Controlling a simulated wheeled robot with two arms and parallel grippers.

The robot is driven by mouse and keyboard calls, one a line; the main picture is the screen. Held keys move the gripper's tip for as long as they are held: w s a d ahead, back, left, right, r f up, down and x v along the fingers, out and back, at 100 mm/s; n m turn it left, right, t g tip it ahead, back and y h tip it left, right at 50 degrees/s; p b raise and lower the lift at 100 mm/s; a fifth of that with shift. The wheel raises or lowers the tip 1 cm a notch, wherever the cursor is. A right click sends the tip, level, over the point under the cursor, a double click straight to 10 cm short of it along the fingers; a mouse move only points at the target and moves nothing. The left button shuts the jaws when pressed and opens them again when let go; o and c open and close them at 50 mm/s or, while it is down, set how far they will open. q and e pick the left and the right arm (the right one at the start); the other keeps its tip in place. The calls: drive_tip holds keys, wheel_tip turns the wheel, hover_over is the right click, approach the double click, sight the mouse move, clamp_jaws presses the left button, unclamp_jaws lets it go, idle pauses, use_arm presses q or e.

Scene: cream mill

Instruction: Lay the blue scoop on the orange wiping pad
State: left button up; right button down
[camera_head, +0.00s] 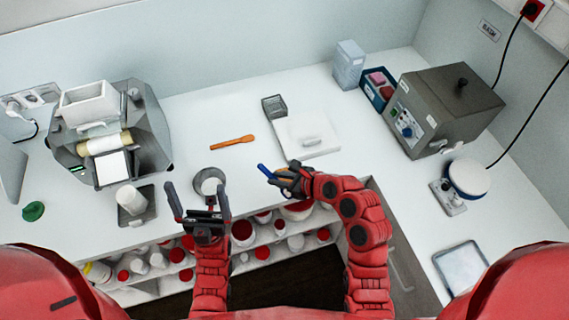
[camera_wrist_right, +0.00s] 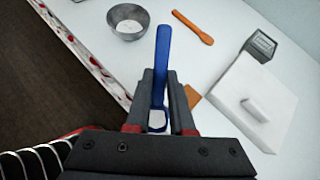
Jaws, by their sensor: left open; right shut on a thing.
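The blue scoop (camera_head: 264,170) is held in my right gripper (camera_head: 277,179), which is shut on it. In the right wrist view the blue scoop (camera_wrist_right: 162,55) sticks out lengthwise beyond the fingers, above the white counter. The orange wiping pad (camera_wrist_right: 193,96) shows as a small patch just right of the fingers in that view; the gripper hides most of it. The scoop is apart from the visible patch. My left gripper (camera_head: 197,196) is open and empty at the counter's front edge, just in front of a metal bowl.
The metal bowl (camera_head: 208,178) holds white stuff. An orange spatula (camera_head: 232,142) lies behind it. A white board with a handle (camera_head: 308,134) and a small dark box (camera_head: 274,106) stand behind the right gripper. A roller mill (camera_head: 109,130) stands left, a grey machine (camera_head: 443,108) right.

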drive_tip(key=w+f+b, duration=0.1)
drive_tip(key=w+b, duration=0.1)
drive_tip(key=b, duration=0.1)
drive_tip(key=w+d+f+b, duration=0.1)
drive_tip(key=w+f+b, duration=0.1)
drive_tip(key=w+b, duration=0.1)
drive_tip(key=w+d+f+b, duration=0.1)
drive_tip(key=w+f+b, duration=0.1)
drive_tip(key=b, duration=0.3)
drive_tip(key=shift+w, duration=0.55)
drive_tip(key=shift+r, duration=0.3)
drive_tip(key=shift+s, duration=0.1)
drive_tip(key=shift+f, duration=0.1)
drive_tip(key=shift+f+p, duration=0.1)
drive_tip(key=shift+p, duration=0.2)
drive_tip(key=c, duration=0.8)
unclamp_jaws()
